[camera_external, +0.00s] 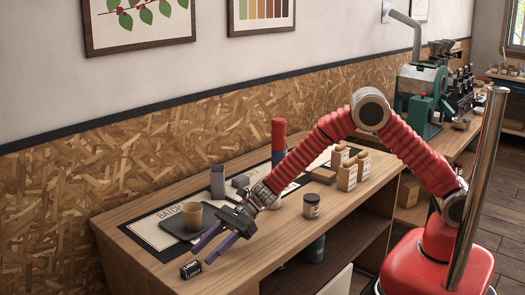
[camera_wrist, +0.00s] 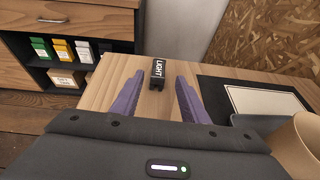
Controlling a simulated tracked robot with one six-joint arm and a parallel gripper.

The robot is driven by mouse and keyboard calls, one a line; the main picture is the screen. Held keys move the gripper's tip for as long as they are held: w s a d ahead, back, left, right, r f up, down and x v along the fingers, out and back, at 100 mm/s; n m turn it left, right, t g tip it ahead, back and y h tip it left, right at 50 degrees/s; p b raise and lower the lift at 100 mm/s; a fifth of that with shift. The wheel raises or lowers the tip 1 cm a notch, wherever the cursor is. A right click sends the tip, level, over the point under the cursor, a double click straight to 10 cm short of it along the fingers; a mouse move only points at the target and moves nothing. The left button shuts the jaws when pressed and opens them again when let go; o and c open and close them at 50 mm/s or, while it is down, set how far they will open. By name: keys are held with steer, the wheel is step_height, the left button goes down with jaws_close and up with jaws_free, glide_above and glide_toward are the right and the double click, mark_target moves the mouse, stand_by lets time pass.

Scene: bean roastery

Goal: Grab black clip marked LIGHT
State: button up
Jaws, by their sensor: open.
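The black clip marked LIGHT (camera_external: 191,269) lies on the wooden tabletop near its front left corner. In the wrist view the clip (camera_wrist: 157,73) shows its white lettering just beyond my fingertips, roughly centred between them. My gripper (camera_external: 210,250) has two purple fingers pointing down at the table near the clip. In the wrist view my gripper (camera_wrist: 154,84) is open, with nothing between its fingers. The clip appears apart from both fingers.
A tan cup (camera_external: 192,216) stands on a dark tray (camera_external: 172,226) behind my gripper. A small dark jar (camera_external: 311,205) and several tan bottles stand to the right. The table's left edge is close to the clip. A shelf with small packages (camera_wrist: 62,50) shows beyond it.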

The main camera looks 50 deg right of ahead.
mark_target(195, 263)
steer(key=shift+a, duration=0.1)
steer(key=shift+x, duration=2.55)
steer(key=shift+s, duration=0.2)
steer(key=shift+c, duration=0.3)
jaws_close()
steer(key=shift+r, duration=0.1)
step_height(195, 263, up, 10)
steer(key=shift+f, duration=0.1)
